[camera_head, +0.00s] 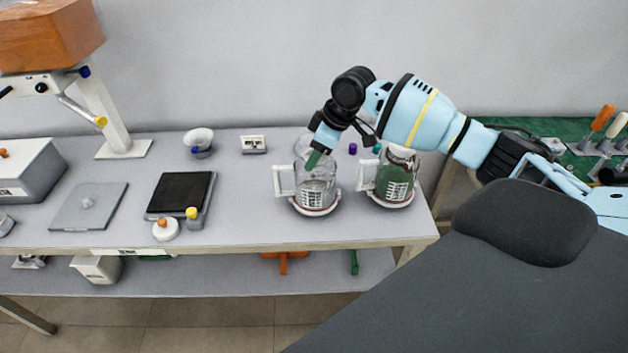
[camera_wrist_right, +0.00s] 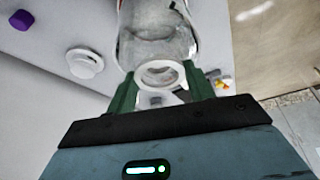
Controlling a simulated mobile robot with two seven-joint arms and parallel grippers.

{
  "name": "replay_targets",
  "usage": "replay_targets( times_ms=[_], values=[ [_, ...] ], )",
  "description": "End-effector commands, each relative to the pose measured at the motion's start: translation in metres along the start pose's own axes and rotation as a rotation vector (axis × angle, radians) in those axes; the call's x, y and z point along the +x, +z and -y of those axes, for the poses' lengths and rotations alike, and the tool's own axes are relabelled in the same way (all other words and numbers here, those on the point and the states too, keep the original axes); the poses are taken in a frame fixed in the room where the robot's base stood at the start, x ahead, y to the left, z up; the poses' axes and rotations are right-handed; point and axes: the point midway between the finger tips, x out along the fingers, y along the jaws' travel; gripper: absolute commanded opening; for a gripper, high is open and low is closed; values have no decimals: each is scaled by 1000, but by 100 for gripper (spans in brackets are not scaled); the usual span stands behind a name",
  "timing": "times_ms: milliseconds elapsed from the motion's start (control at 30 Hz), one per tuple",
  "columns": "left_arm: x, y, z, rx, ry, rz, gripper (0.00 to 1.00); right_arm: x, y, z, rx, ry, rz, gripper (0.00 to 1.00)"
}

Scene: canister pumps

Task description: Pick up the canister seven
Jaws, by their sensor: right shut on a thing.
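Two clear glass canisters with white handles stand near the right end of the grey table. The left canister (camera_head: 318,190) has a white printed label and a red-and-white base. The right canister (camera_head: 395,178) looks alike, with a green tint inside; neither number is readable. My right gripper (camera_head: 313,160) is at the top of the left canister. In the right wrist view, its green fingers (camera_wrist_right: 160,90) are shut on either side of a pale ring at the canister's top (camera_wrist_right: 155,35). I cannot tell whether its base touches the table. My left gripper is out of view.
A black-topped scale (camera_head: 180,191), a grey plate (camera_head: 88,206) and a white bowl (camera_head: 199,138) stand to the left. A small purple cap (camera_head: 352,149) lies behind the canisters. The table's front edge (camera_head: 330,243) is clear of objects.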

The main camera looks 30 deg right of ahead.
Motion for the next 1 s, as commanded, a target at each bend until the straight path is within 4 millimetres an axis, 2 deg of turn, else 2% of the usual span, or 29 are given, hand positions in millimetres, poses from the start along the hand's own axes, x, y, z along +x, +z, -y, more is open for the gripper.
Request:
replay_targets(
  times_ms=[33, 200, 567, 833, 1000],
  values=[
    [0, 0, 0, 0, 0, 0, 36, 0, 0, 0, 0, 0, 0, 30],
    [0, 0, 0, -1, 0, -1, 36, -1, 0, 0, 0, 1, -2, 11],
    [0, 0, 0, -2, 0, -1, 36, -6, -3, 0, 0, 1, -3, 11],
    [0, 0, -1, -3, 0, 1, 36, -35, -16, 0, -2, 1, -5, 11],
    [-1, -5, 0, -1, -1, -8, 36, -35, -21, 37, -8, -2, -3, 11]
  ],
)
